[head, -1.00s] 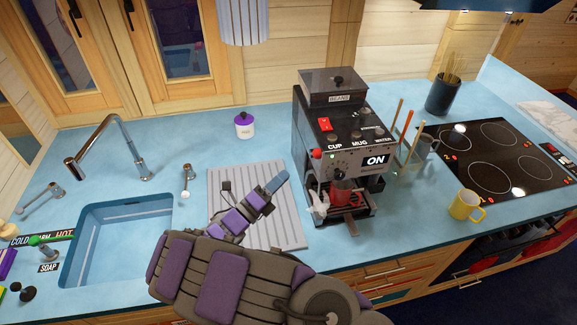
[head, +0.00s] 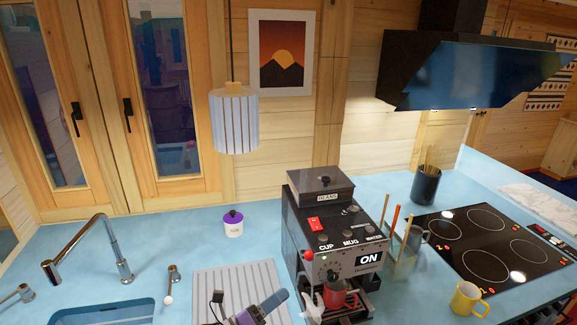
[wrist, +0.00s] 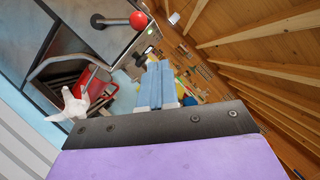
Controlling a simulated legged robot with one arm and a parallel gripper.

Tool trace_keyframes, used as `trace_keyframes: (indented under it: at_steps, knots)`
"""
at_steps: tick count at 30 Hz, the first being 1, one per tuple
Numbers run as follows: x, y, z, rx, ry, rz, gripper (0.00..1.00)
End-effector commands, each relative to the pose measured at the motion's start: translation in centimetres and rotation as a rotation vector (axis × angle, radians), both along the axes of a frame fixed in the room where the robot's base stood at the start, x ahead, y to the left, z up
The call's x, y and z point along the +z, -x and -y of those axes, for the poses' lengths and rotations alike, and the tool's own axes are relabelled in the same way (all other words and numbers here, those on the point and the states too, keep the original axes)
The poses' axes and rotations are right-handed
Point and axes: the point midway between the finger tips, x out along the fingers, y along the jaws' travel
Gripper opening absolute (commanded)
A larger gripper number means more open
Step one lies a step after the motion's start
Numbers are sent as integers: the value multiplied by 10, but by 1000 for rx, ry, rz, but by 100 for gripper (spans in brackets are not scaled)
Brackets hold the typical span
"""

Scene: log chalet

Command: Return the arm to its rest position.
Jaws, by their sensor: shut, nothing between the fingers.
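My gripper (head: 273,300) is low in the head view, in front of the ribbed grey drying mat (head: 238,277) and left of the coffee machine. Its blue fingers lie side by side in the wrist view (wrist: 160,85), shut with nothing between them. Most of my arm is below the head view's lower edge. The coffee machine (head: 322,219) stands upright with its display reading ON. A red cup (head: 338,294) sits under its spout and also shows in the wrist view (wrist: 72,84), apart from my fingers.
A yellow mug (head: 466,299) stands near the black cooktop (head: 484,245). A purple-lidded jar (head: 233,223) is behind the mat. A tall faucet (head: 90,245) rises by the sink (head: 105,312). A striped lamp (head: 235,122) hangs above the counter, and a range hood (head: 470,75) is at upper right.

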Motion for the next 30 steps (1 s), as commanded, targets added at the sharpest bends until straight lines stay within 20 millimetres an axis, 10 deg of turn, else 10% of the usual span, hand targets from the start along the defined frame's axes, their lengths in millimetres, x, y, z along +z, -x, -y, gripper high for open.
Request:
trace_keyframes:
  at_steps: [3, 12, 24, 30]
  knots:
    - [28, 6, 67, -147, -145, 122, 0]
    - [58, 61, 174, -494, -481, 467, 0]
    - [46, 176, 261, -972, -879, 995, 0]
    - [29, 230, 266, -1221, -1030, 1269, 0]
